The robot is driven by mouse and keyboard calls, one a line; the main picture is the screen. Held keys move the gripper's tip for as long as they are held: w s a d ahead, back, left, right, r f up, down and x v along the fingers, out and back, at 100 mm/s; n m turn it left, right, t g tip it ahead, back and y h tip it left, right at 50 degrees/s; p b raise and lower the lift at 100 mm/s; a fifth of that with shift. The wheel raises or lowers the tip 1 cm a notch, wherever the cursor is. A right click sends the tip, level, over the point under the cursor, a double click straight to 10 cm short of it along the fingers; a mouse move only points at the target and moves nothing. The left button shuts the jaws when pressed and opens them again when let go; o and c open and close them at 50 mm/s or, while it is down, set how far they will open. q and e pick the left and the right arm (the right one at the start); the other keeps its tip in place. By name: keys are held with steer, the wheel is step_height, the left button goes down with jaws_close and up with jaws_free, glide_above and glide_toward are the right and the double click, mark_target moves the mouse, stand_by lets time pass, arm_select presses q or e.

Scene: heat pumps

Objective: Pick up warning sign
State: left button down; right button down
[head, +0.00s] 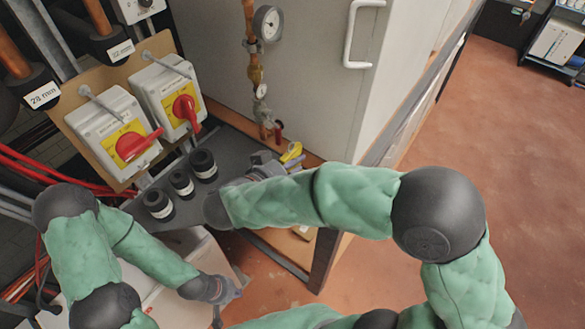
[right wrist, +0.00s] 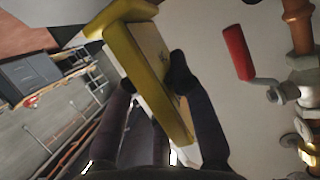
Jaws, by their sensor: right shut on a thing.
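The yellow warning sign (head: 291,152) shows as a small yellow piece at the end of my right arm in the head view. In the right wrist view the sign (right wrist: 146,58) is a tilted slab with yellow edges and a paler face. It sits between the dark fingers of my right gripper (right wrist: 151,80), which is shut on it. In the head view my right gripper (head: 268,163) is over the dark shelf, partly hidden by its own arm. My left gripper (head: 226,290) is low at centre left, away from the sign, and its finger opening is unclear.
Two switch boxes with red handles (head: 133,145) (head: 186,108) stand at left. Several black cylinders (head: 181,183) stand on the dark shelf (head: 222,150). A copper pipe with gauges (head: 267,24) and a red-handled valve (right wrist: 237,52) are close by. The floor (head: 490,130) at right is open.

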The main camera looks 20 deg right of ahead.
arm_select(q)
steer(key=shift+r+p, duration=0.4)
steer(key=shift+r, duration=0.1)
arm_select(e)
steer(key=s+a+r, duration=0.3)
steer(key=s+r, duration=0.6)
steer(key=s, duration=0.4)
steer(key=shift+s+r, duration=0.15)
steer(key=shift+s, duration=0.05)
